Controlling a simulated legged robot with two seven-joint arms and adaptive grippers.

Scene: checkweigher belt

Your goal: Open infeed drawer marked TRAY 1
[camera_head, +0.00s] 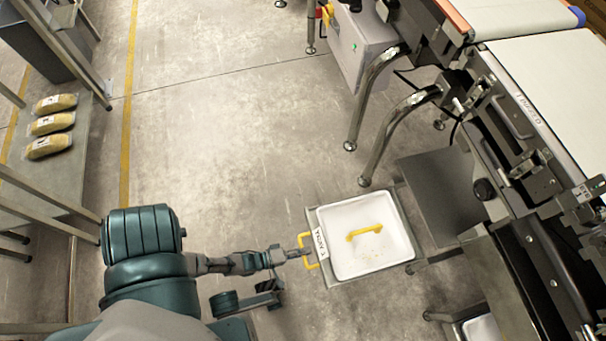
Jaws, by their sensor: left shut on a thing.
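The drawer marked TRAY 1 (321,257) is pulled out to the left from under the checkweigher. A yellow pull handle (313,266) is on the drawer's left front, beside the label. My left gripper (304,252) is shut on this pull handle, its arm coming in from the left. My fingertips are small in the view and partly hidden by the handle. My right gripper is not in view.
The checkweigher belt (560,90) and its metal legs (375,100) stand at the right. A shelf at the left bears several yellow packs (52,124). Another white tray (481,329) shows at the bottom right. The concrete floor (230,130) in the middle is clear.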

